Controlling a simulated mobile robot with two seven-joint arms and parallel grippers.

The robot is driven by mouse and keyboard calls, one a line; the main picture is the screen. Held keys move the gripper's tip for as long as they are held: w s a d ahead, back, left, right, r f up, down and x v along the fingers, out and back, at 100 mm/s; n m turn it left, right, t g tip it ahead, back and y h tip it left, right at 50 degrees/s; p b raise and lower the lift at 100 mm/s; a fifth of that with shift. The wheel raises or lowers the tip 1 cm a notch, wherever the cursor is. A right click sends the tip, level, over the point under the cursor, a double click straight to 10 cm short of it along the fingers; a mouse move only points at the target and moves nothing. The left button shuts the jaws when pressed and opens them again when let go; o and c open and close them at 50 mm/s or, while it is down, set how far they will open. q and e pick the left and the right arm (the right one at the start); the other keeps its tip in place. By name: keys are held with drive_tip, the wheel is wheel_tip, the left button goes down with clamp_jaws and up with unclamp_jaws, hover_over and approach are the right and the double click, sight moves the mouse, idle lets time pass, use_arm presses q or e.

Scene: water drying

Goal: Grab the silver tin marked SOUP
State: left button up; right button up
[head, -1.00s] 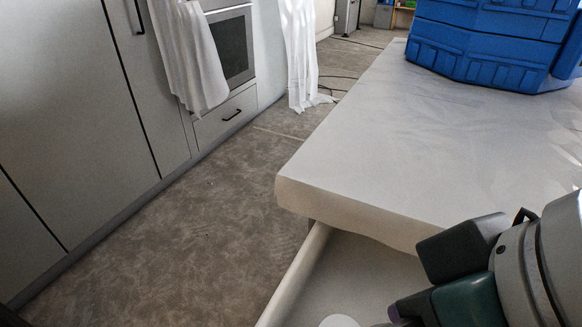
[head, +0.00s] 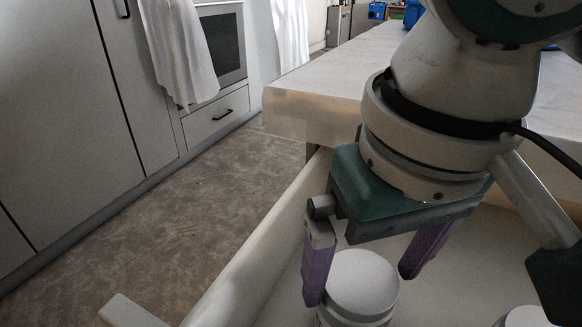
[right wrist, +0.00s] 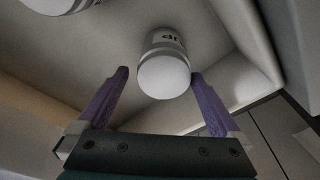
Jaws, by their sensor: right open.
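A silver-white tin (head: 362,284) with a pale lid stands in the open drawer (head: 262,242) at the lower middle of the head view. In the right wrist view the tin (right wrist: 164,76) shows dark letters, partly visible, ending in "UP". My right gripper (head: 360,288) is open, pointing down over the drawer, its purple fingers on either side of the tin. My left gripper is not in view.
Another pale tin (head: 527,317) is cut off at the lower right; it also shows in the right wrist view (right wrist: 58,4). A white countertop (head: 335,92) lies behind the drawer. Grey cabinets (head: 65,120) and an oven (head: 222,45) stand left across clear floor.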

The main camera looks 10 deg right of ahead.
drive_tip(key=f+b, duration=0.1)
drive_tip(key=f, duration=0.1)
drive_tip(key=f+b, duration=0.1)
drive_tip(key=f, duration=0.2)
drive_tip(key=shift+w+a+f+b, duration=0.1)
drive_tip(key=shift+a+f+b, duration=0.1)
drive_tip(key=shift+f+b, duration=0.15)
drive_tip(key=shift+w+f, duration=0.1)
drive_tip(key=shift+f, duration=0.3)
drive_tip(key=shift+r, duration=0.1)
clamp_jaws()
